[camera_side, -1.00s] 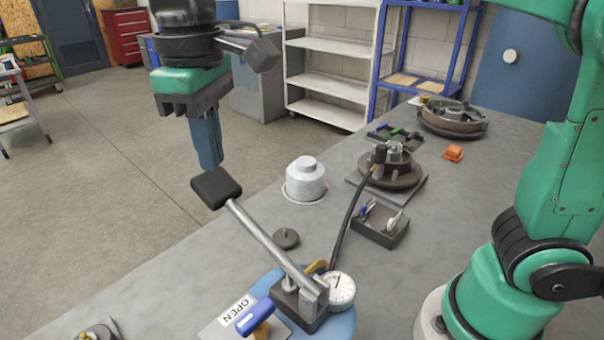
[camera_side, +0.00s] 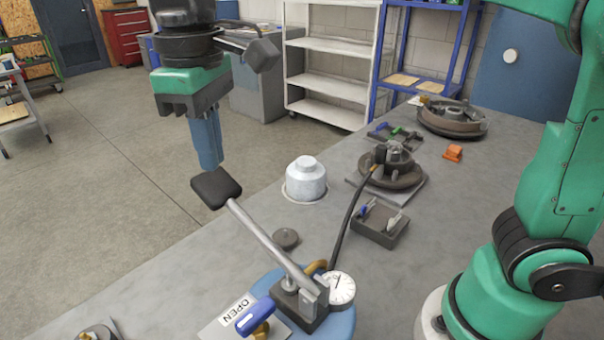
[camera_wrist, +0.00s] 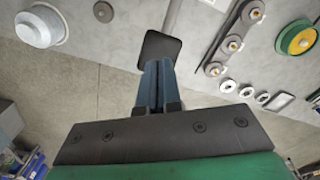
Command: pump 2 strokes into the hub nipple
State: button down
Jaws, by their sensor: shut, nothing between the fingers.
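My gripper (camera_side: 212,163) points down with its blue fingers shut and empty, right above the black grip pad (camera_side: 215,187) of the pump lever. The fingertips look at or very near the pad; I cannot tell if they touch. In the wrist view the closed fingers (camera_wrist: 158,66) overlap the pad (camera_wrist: 160,48). The silver lever (camera_side: 262,235) slopes up from the pump block (camera_side: 303,312). A gauge (camera_side: 340,289) sits beside it. A black hose (camera_side: 350,222) runs to the hub (camera_side: 398,178), its end at the hub top; the nipple itself is hidden.
A white canister (camera_side: 306,182) and a small grey disc (camera_side: 285,238) stand beside the lever. A tool tray (camera_side: 381,226) and an orange block (camera_side: 453,152) are farther right. Left of the bench is open floor.

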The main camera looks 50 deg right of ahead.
aim_at(212, 177)
jog(key=shift+f, duration=0.1)
dwell(0.3)
jog(key=shift+f, duration=0.75)
jog(key=shift+w+f, duration=0.2)
jog(key=shift+f, duration=0.4)
jog(key=shift+w+f, duration=0.2)
jog(key=shift+f, duration=0.35)
jog(key=shift+w+f, duration=0.2)
jog(key=shift+f, duration=0.95)
jog(key=shift+f, duration=1.2)
